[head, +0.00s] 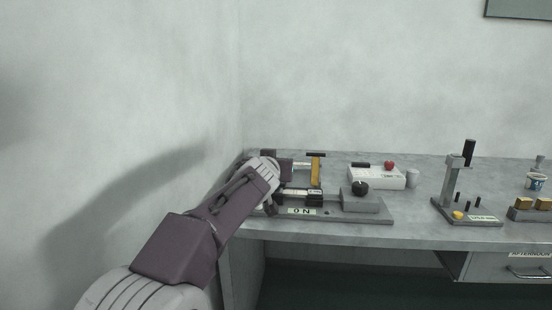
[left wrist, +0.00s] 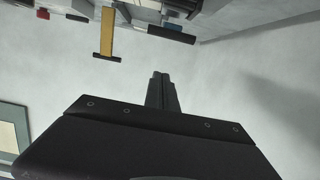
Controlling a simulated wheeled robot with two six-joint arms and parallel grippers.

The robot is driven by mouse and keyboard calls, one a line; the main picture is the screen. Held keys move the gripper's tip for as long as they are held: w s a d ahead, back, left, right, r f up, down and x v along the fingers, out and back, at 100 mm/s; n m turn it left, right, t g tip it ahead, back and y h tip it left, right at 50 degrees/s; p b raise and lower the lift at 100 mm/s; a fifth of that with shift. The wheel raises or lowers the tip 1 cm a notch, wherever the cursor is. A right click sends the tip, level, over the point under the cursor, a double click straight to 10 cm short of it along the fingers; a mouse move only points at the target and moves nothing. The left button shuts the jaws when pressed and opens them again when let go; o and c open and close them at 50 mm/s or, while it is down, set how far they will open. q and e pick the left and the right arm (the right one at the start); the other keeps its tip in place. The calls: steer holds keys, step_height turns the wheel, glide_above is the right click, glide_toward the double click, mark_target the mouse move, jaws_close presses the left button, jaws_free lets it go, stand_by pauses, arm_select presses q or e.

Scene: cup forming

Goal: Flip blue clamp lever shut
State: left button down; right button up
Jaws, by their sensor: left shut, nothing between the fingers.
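I cannot make out a blue clamp lever for certain in the head view; my left arm covers part of the fixture there. The fixture (head: 372,218) is a grey base with an "ON" plate at the bench's left end. An upright orange bar (head: 316,170) with a black crosspiece stands at its back, and it also shows in the left wrist view (left wrist: 108,34). A small bluish patch (left wrist: 78,17) shows near the top of that view. My left gripper (left wrist: 161,78) is shut and empty, with clear space around its fingers. In the head view its fingers are hidden or unclear.
The grey bench (head: 415,222) runs to the right, with the wall close on its left. A white box (head: 377,179), a red knob (head: 389,165) and a black knob (head: 360,188) are right of my arm.

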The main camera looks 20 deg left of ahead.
arm_select(q)
steer(key=f+v, duration=0.2)
steer(key=v, duration=0.6)
steer(key=shift+s+r+b, duration=0.3)
steer(key=shift+s+r, duration=0.15)
steer(key=shift+s, duration=0.15)
arm_select(e)
steer(key=shift+s+f, duration=0.2)
steer(key=shift+f, duration=0.6)
arm_select(q)
steer(key=shift+d, duration=0.15)
